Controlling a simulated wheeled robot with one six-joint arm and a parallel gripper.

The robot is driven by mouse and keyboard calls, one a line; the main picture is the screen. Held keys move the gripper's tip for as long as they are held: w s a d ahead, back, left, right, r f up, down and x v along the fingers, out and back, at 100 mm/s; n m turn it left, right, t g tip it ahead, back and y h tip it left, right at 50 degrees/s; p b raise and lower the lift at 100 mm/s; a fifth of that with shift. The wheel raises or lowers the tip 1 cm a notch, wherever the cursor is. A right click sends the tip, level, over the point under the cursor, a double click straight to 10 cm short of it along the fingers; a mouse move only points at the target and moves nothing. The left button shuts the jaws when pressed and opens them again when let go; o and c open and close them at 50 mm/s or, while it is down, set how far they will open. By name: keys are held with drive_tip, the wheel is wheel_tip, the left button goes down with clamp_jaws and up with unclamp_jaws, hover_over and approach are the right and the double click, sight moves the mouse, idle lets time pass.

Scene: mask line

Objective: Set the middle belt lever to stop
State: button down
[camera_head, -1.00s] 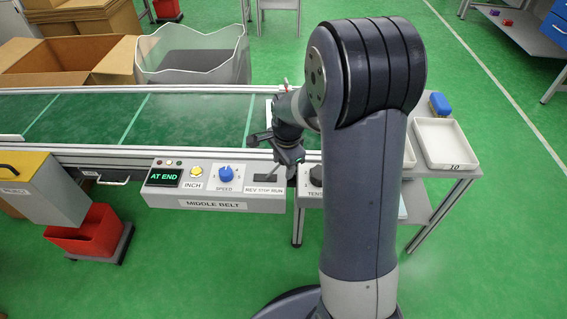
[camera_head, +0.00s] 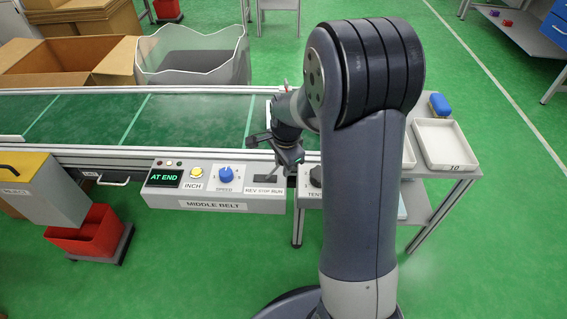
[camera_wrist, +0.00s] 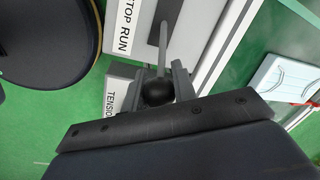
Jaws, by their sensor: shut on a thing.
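The middle belt control box (camera_head: 213,204) stands at the front edge of the conveyor, with a REV STOP RUN label (camera_head: 264,190) at its right end. In the wrist view, the lever (camera_wrist: 163,38) is a grey rod with a black ball knob (camera_wrist: 157,93). The rod runs past the RUN end of the label (camera_wrist: 125,40); its exact setting is hard to tell. My gripper (camera_wrist: 159,82) is shut on the knob, one finger on each side. In the head view, my gripper (camera_head: 290,160) is at the right end of the box, and the knob cannot be made out.
The box carries an AT END display (camera_head: 164,177), a yellow INCH button (camera_head: 196,172) and a blue SPEED knob (camera_head: 226,174). A TENSION knob (camera_head: 316,176) is close to the right of my gripper. A white tray (camera_head: 447,145) is farther right.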

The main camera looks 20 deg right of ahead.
sight(268, 175)
drive_tip(key=shift+w+a+r+g+h+p, duration=0.25)
drive_tip(key=shift+a+r+h+p, duration=0.35)
drive_tip(key=shift+h+p, duration=0.35)
drive_tip(key=shift+w+a+r+g+h, duration=0.15)
drive_tip(key=shift+a+g+h, duration=0.1)
drive_tip(key=shift+a+h, duration=0.35)
drive_tip(key=shift+w+a+f+g+h, duration=0.1)
drive_tip(key=shift+w+a+g+h, duration=0.2)
drive_tip(key=shift+h, duration=0.35)
drive_tip(key=shift+a+r, duration=0.2)
drive_tip(key=shift+a, duration=0.4)
drive_tip(key=c, duration=1.1)
unclamp_jaws()
drive_tip(key=shift+c, duration=0.2)
drive_tip(key=p+v, duration=0.1)
drive_tip(key=v, duration=1)
drive_tip(key=shift+p, duration=0.3)
drive_tip(key=shift+f, duration=0.15)
